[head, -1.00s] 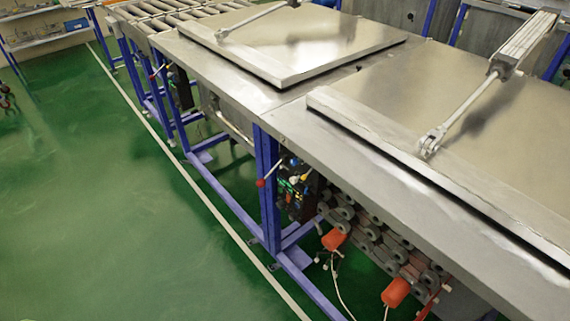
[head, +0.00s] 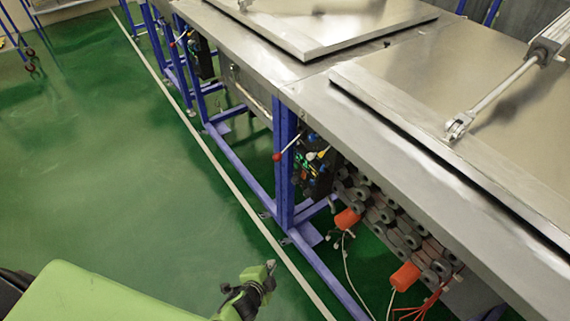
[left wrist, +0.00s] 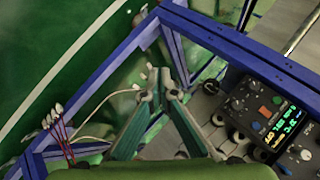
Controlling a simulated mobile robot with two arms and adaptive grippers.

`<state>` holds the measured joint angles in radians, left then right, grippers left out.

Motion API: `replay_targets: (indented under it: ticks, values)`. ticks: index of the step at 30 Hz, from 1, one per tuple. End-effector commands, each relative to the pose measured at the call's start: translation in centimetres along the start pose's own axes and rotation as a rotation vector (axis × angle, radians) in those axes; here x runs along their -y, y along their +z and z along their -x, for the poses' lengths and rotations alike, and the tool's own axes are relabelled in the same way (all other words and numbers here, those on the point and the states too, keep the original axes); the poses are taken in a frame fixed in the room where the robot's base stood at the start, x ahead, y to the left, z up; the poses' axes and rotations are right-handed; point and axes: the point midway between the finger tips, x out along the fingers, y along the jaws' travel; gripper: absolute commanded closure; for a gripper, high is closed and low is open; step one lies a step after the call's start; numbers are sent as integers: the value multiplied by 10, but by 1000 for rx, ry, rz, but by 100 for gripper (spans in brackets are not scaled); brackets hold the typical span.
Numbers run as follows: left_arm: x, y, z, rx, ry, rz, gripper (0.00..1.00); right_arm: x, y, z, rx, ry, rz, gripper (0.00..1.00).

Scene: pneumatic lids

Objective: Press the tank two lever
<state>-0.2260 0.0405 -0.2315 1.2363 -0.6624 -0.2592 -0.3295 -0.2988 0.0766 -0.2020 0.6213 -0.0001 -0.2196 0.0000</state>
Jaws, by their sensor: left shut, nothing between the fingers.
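Two red-knobbed levers show in the head view on the front of the steel tanks: a near lever (head: 286,147) and a far lever (head: 180,38). I cannot read a label that says which is tank two. Each sticks out toward the aisle above a dark control box. My left gripper (head: 270,266) is at the bottom of the head view, below and in front of the near lever and apart from it. In the left wrist view its fingers (left wrist: 166,84) are shut and empty. I cannot make out a lever knob in that view. My right gripper is not in view.
Blue frame legs (head: 284,165) and a low rail edge the aisle. The near control box (head: 313,165) sits behind the near leg. Orange plugs (head: 347,219) with cables hang below the tank. A flat steel lid (head: 480,80) with a cylinder covers the near tank. Green floor (head: 130,180) is clear.

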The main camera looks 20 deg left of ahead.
Motion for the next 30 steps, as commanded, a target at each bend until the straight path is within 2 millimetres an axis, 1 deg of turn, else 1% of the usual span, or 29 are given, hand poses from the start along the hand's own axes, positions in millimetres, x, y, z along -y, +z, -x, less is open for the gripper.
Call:
replay_targets:
  ticks: [1, 2, 3, 5, 6, 9, 12, 16, 25, 28, 30]
  values:
    - [52, -33, 4, -44, -106, -110, 100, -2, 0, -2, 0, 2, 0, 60]
    - [78, -49, 8, -60, -164, -173, 100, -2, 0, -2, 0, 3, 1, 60]
    - [111, -68, 17, -74, -238, -251, 100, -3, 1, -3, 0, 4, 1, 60]
    - [154, -93, 32, -83, -339, -350, 100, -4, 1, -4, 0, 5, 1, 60]
    - [178, -106, 42, -83, -398, -406, 100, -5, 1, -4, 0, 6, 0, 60]
    - [222, -128, 65, -74, -510, -505, 100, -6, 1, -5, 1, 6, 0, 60]
    - [243, -139, 79, -63, -569, -557, 100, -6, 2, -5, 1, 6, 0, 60]
    - [250, -143, 84, -59, -589, -575, 100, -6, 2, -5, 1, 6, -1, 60]
    - [251, -143, 82, -60, -586, -571, 100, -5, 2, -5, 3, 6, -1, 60]
    - [256, -145, 75, -60, -587, -571, 100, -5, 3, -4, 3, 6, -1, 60]
    - [261, -147, 67, -60, -587, -571, 100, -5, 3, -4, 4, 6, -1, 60]
